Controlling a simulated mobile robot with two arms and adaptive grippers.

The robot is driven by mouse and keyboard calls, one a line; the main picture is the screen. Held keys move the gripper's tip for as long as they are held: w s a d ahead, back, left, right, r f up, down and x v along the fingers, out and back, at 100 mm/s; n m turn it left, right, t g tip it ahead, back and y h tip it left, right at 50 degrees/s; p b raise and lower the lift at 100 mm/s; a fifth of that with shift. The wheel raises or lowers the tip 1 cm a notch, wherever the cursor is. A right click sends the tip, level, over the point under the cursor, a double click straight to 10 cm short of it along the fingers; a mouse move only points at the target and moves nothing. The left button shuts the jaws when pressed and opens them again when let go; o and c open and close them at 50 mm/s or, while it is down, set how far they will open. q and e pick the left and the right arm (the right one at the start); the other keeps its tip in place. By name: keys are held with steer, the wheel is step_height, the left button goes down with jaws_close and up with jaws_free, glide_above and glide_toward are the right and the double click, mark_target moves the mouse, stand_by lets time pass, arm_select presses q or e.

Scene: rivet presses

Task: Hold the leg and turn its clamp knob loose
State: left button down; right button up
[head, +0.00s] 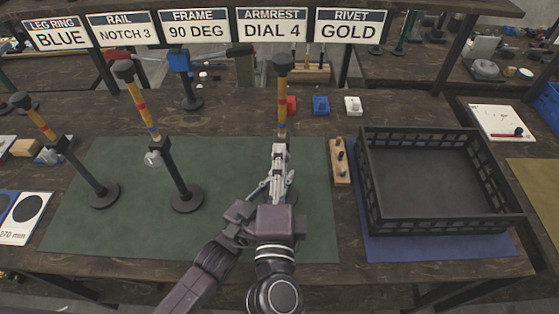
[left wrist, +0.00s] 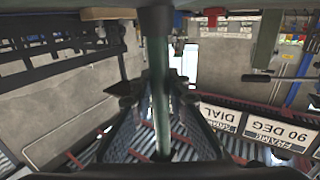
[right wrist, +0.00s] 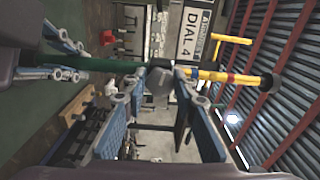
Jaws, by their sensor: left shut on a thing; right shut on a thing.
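The held leg (head: 282,95) stands upright on the right part of the green mat, with a dark cap and yellow, red and blue bands. Its banded upper part (right wrist: 228,78) also shows in the right wrist view. My left gripper (left wrist: 160,95) is shut around the leg's dark green lower pole (left wrist: 157,55). My right gripper (right wrist: 163,84) is above it, with its fingers on both sides of the grey clamp knob (right wrist: 157,86), shut on it. In the head view my grippers and arms hide the knob and most of the leg's lower part and base.
Two other legs stand on the left of the green mat (head: 230,240), one with a visible knob (head: 153,159). A wooden peg block (head: 340,165) and black crate (head: 372,215) are to the right. Red, blue and white small blocks lie behind. Signs hang above.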

stand_by(0.3)
steer(key=o, duration=1.2)
steer(key=shift+s, duration=0.1)
steer(key=s, duration=1.2)
steer(key=shift+a, duration=0.2)
steer(key=shift+w, duration=0.1)
